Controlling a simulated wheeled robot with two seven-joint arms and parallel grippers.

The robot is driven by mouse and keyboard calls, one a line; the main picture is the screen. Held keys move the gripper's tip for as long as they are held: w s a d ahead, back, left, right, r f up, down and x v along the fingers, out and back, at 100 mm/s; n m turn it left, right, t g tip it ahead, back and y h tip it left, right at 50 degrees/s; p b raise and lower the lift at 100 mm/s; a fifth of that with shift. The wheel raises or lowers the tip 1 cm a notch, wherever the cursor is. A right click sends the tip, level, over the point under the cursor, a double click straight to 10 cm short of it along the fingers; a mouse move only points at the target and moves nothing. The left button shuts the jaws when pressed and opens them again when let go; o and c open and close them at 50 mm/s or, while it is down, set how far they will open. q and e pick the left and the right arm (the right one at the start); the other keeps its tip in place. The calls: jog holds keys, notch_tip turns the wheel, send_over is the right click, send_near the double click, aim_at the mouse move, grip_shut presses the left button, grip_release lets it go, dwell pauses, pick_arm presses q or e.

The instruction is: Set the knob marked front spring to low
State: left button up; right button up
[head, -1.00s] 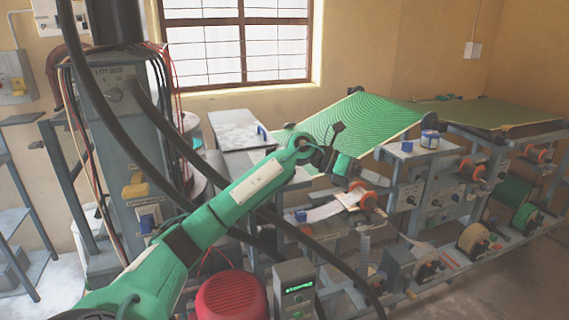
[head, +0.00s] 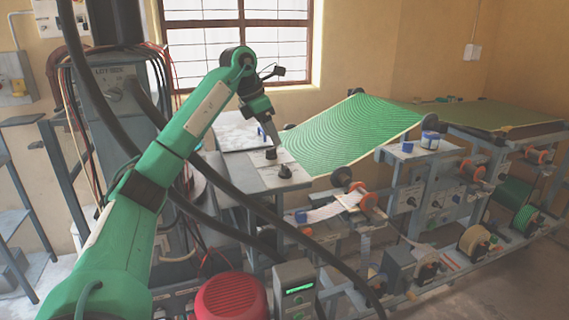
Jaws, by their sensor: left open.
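Two dark knobs sit on a grey flat panel (head: 245,172) beside the green striped sheet: a farther knob (head: 271,153) and a nearer knob (head: 285,171). Their markings are too small to read, so I cannot tell which is the front spring knob or how either is set. My left gripper (head: 282,148) points down just above these knobs, open and empty as far as I can see. I cannot tell whether its fingertips touch a knob. My right gripper is not in view.
A column with a knob marked "LOT SIZE" (head: 115,94) stands left, with thick black cables hanging across the view. A red ribbed motor (head: 231,298) and a grey box with a green display (head: 294,288) are in front. The machine frame with several rollers extends right.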

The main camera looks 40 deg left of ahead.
aim_at(286, 166)
pick_arm(q)
jog(key=x, duration=1)
jog(key=shift+w+d+f, duration=0.1)
jog(key=shift+w+f, duration=0.05)
jog(key=shift+f, duration=0.2)
jog(key=c, duration=1)
